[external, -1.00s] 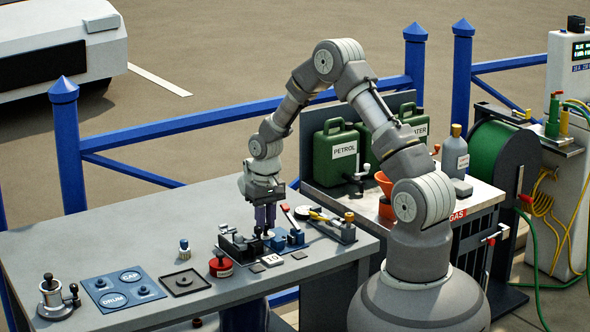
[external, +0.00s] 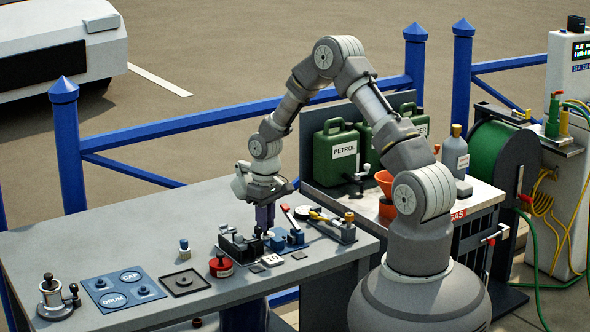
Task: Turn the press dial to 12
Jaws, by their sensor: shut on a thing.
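My gripper (external: 265,228) points down over the press assembly on the grey bench. It is shut on a small part there that I take to be the press dial, which its fingers mostly hide. The dial's marks and pointer cannot be read in this view. The press assembly has a black block (external: 236,244) on the left and a blue base (external: 290,240) on the right. A red-tipped lever (external: 287,210) rises just right of my fingers. A small white tag reading 10 (external: 271,259) lies at the front of the assembly.
A round gauge (external: 304,212) and a rail with a brass knob (external: 349,218) stand close on the right. A red-based part (external: 221,265), a black square tray (external: 184,282) and a blue DRUM/CAP mat (external: 124,289) lie to the left. The bench's back left is clear.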

